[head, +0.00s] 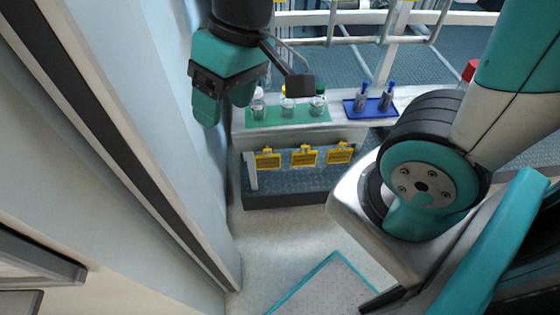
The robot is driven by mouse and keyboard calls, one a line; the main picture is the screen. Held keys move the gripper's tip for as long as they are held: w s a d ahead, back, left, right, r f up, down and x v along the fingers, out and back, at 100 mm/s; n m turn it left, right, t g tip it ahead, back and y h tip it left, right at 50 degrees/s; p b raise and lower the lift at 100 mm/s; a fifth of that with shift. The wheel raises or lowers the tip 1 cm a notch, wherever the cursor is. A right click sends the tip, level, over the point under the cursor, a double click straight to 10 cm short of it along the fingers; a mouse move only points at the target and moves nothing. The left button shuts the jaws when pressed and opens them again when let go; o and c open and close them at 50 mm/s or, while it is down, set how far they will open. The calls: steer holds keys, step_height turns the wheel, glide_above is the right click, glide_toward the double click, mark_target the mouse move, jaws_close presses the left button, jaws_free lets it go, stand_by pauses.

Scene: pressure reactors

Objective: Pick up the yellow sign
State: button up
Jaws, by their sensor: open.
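Three yellow signs hang in a row on the front of a low bench: a left sign (267,160), a middle sign (303,156) and a right sign (340,153). Their lettering is too small to read. My gripper (224,102) is at the upper left, pointing down beside the bluish wall. It is open, holds nothing visible, and shows above and to the left of the signs, apart from them. The picture does not clearly show its depth relative to the bench.
Several bottles stand on a green mat (262,117) on the bench, with white, yellow and green caps among them. A blue tray (372,112) holds blue-topped vials. A railing (340,40) runs behind. The wall (195,150) is close on the left. Floor (285,240) is clear before the bench.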

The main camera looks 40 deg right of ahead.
steer(key=w+d+f+m+t+h+b, duration=0.1)
steer(key=w+d+f+m+b, duration=0.2)
steer(key=w+f, duration=0.3)
steer(key=w+d+f+m+h+b, duration=0.1)
steer(key=w+d+f+m+b, duration=0.15)
steer(key=f, duration=0.55)
steer(key=m+t+h+b, duration=0.2)
steer(key=m+h+b, duration=0.2)
steer(key=m+b, duration=0.15)
glide_toward(267, 151)
steer(key=b+x, duration=0.2)
steer(key=x, duration=0.2)
steer(key=shift+w+f, duration=0.15)
steer(key=shift+w, duration=0.05)
steer(key=x, duration=0.3)
steer(key=b+x, duration=0.1)
steer(key=x, duration=0.1)
steer(key=shift+s+f, duration=0.1)
steer(key=shift+f, duration=0.3)
jaws_close()
steer(key=shift+r, duration=0.15)
